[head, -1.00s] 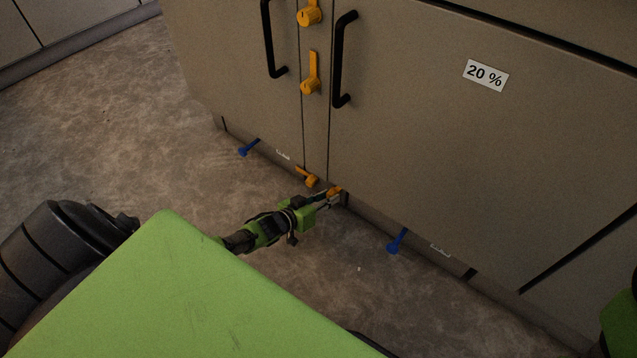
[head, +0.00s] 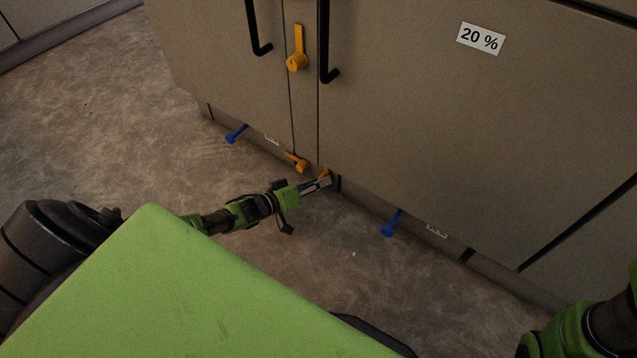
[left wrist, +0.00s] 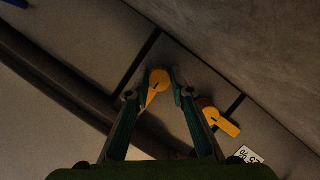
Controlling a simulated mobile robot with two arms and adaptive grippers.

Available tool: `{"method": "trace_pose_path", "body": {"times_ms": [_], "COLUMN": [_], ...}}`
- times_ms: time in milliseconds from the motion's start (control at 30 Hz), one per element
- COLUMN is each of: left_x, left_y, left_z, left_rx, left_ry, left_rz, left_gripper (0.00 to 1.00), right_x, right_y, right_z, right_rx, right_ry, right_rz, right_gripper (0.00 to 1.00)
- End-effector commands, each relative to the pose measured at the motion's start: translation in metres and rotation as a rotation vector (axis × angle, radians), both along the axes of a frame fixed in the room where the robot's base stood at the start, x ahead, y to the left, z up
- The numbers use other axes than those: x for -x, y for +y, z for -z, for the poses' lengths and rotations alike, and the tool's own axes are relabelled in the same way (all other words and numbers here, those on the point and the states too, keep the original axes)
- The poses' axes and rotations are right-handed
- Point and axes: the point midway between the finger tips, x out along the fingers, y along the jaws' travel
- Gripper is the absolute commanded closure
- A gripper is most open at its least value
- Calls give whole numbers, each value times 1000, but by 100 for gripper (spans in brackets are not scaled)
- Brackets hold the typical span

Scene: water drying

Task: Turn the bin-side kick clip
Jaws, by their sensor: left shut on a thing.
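Two orange kick clips sit low on the kick strip under the cabinet doors. The right-hand clip (head: 324,173) is at my left gripper (head: 320,183), which reaches in from the left close to the floor. In the left wrist view this clip (left wrist: 159,80) shows a round hub and a short lever slanting down-left, between the fingers of my left gripper (left wrist: 153,95). The gripper is shut on it; the exact contact is dark. The other clip (head: 297,161) stands free just to the left, also in the left wrist view (left wrist: 219,121). My right gripper is out of view.
Blue clips hang at the kick strip to the left (head: 236,134) and right (head: 392,223). Above are black door handles (head: 328,45), an orange door latch (head: 298,55) and a "20 %" label (head: 481,38). The floor (head: 130,130) in front is clear.

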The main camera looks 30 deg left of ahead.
Motion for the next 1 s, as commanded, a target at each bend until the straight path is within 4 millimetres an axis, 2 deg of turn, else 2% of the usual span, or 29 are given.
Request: {"method": "trace_pose_path", "body": {"times_ms": [233, 267, 300, 733, 867, 1000], "left_x": [0, 0, 0, 4, 16, 37], "left_y": [1, 1, 1, 2, 6, 13], "left_z": [1, 1, 1, 0, -3, -10], "left_rx": [1, 1, 1, 0, -1, -1], "left_ry": [3, 3, 3, 1, 2, 4], "left_rz": [-4, -4, -4, -2, -1, -1], "left_gripper": [100, 71, 62, 62, 62, 62], "right_x": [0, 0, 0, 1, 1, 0], "right_y": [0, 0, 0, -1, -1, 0], "right_z": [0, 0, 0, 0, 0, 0], "right_rx": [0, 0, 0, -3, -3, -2], "right_ry": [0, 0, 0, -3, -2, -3], "right_rz": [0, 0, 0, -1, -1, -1], "right_gripper": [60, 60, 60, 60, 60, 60]}}
